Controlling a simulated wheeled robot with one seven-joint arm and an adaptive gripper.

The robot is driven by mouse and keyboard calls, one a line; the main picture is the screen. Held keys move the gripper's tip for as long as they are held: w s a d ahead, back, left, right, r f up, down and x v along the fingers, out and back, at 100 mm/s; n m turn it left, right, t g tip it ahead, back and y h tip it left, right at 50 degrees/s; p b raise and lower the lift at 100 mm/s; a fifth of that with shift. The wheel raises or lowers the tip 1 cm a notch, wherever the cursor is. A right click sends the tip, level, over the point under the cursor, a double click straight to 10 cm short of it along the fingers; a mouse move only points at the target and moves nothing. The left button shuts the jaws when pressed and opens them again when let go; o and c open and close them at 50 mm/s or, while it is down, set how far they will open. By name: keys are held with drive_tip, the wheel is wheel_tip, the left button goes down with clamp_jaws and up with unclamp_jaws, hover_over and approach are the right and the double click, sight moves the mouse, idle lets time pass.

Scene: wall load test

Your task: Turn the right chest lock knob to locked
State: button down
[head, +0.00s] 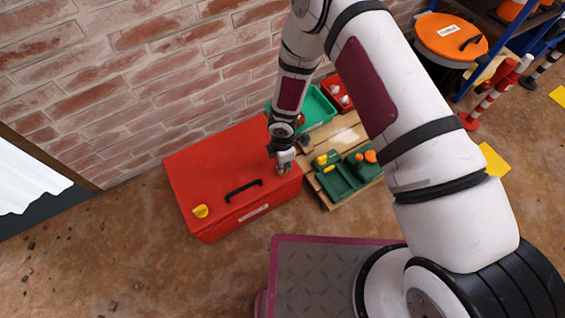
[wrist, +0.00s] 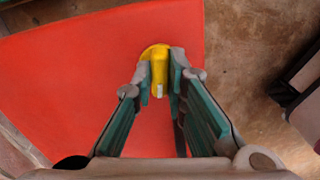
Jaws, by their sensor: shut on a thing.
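The red chest (head: 225,170) stands on the floor against the brick wall. A black handle (head: 243,190) is on its lid. One yellow knob (head: 201,211) is at the left of the lid, in plain view. The right yellow knob (wrist: 156,62) shows in the wrist view between my fingertips, near the chest's edge. My gripper (head: 284,168) points down over the right end of the lid and is shut on this knob. In the head view my gripper mostly hides the right knob. A pale mark shows on the knob's near side; I cannot tell its lock position.
A wooden pallet (head: 345,135) with green trays (head: 349,175) and a red bin (head: 338,92) stands close to the chest's right. An orange-lidded bin (head: 450,37) and a striped post (head: 490,97) are at the upper right. Floor in front of the chest is clear.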

drive_tip(key=shift+a+n, duration=0.1)
drive_tip(key=shift+n, duration=0.8)
drive_tip(key=c, duration=1.6)
unclamp_jaws()
wheel_tip(320, 180, up, 12)
